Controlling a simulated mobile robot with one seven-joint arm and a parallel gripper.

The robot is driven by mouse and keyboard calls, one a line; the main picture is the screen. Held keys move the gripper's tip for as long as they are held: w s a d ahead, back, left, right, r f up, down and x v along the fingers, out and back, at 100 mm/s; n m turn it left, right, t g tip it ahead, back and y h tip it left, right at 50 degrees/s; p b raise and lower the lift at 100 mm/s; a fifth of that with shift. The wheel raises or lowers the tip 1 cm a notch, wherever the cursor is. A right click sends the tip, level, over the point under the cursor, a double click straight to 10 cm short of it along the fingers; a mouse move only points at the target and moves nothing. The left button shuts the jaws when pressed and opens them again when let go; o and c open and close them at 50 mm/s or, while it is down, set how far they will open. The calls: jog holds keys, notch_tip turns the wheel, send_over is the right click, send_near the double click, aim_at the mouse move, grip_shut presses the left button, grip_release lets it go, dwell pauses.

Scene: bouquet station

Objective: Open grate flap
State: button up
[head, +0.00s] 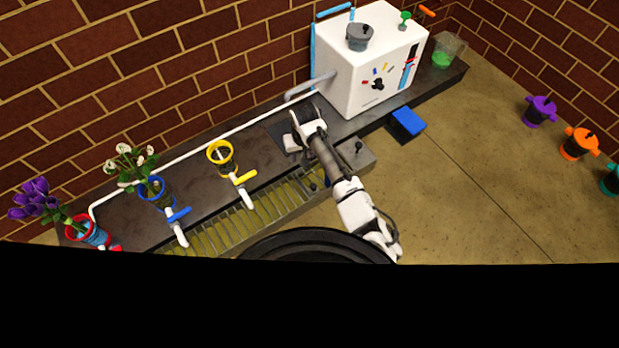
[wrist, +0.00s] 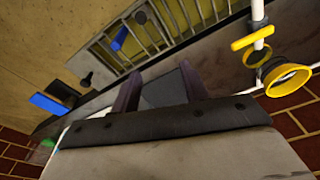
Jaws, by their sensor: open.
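The grate (head: 235,221) is a row of metal bars over a yellowish trough along the front of the dark counter. It also shows at the top of the wrist view (wrist: 178,22). A blue handle-like piece (wrist: 120,38) lies at the grate in the wrist view, with a dark knob beside it; I cannot tell which part is the flap. My gripper (head: 291,143) is over the counter behind the right end of the grate, apart from it. In the wrist view its two fingers (wrist: 159,84) are spread and empty, with a dark square patch (wrist: 165,92) beyond them.
A white machine (head: 365,65) stands on the counter to the right. Yellow (head: 220,155), blue (head: 152,189) and red (head: 85,232) ring holders line the counter, with taps in front. A blue pedal (head: 408,121) is near the floor.

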jog(key=shift+m+g+h, duration=0.3)
jog(key=shift+m+g, duration=0.1)
jog(key=shift+g, duration=0.3)
jog(key=d+f+b, duration=0.1)
jog(key=f, duration=0.4)
jog(key=s+d+f+b, duration=0.1)
jog(key=f+b, duration=0.1)
jog(key=f, duration=0.4)
jog(key=d+f+b, duration=0.1)
jog(key=f+b, duration=0.1)
jog(key=f, duration=0.3)
jog(key=shift+s+d+f, duration=0.2)
jog(key=shift+s+d, duration=0.1)
jog(key=shift+s, duration=0.05)
grip_shut()
